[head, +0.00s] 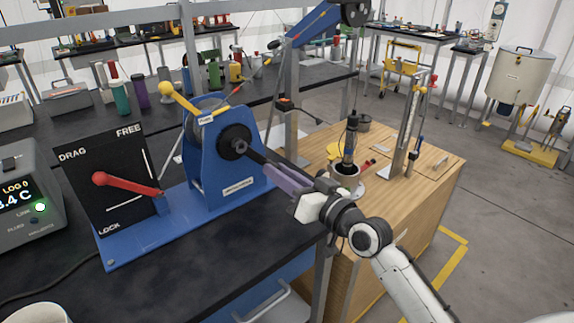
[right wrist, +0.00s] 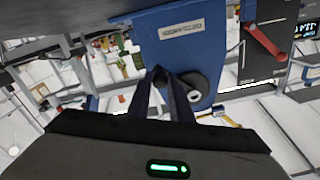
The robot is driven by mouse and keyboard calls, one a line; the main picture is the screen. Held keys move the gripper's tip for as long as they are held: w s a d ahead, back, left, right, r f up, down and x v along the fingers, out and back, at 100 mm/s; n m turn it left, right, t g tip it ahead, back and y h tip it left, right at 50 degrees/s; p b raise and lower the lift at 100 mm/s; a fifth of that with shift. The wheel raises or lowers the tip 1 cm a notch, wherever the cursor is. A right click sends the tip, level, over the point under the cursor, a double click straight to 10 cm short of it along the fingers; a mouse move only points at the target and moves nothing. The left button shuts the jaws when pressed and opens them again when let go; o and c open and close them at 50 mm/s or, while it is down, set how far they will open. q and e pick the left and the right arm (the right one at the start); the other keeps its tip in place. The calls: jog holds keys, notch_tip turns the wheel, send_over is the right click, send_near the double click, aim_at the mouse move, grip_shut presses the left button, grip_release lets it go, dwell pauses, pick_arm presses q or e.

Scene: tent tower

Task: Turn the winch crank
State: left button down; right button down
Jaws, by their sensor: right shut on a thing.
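The winch (head: 222,160) has a blue frame bolted on a blue base and stands on the black bench. A black hub (head: 234,142) sits on its near face; it also shows in the right wrist view (right wrist: 201,88). The dark crank (head: 256,159) reaches from the hub toward the lower right. My right gripper (head: 272,172) comes in from the right, its purplish fingers shut on the crank's outer end. In the right wrist view, its fingers (right wrist: 164,84) close together beside the hub and largely hide the grip. My left gripper is out of view.
A red lever (head: 130,184) crosses a black panel marked DRAG, FREE and LOCK. A yellow-knobbed lever (head: 180,100) rises behind the winch. A wooden cabinet (head: 400,210) with a cup-like fixture stands right of the bench. The bench front (head: 210,245) is clear.

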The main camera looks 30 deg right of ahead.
jog(key=c, duration=1.6)
grip_release()
jog(key=shift+s, duration=0.1)
jog(key=shift+s+d+b, duration=0.25)
jog(key=shift+s+d, duration=0.05)
jog(key=shift+s, duration=1.35)
jog(key=shift+s+d+b, duration=0.25)
jog(key=shift+s+d, duration=0.05)
jog(key=shift+s, duration=1.35)
jog(key=shift+s+d+b, duration=0.25)
jog(key=shift+s+d, duration=0.05)
jog(key=shift+s, duration=1.35)
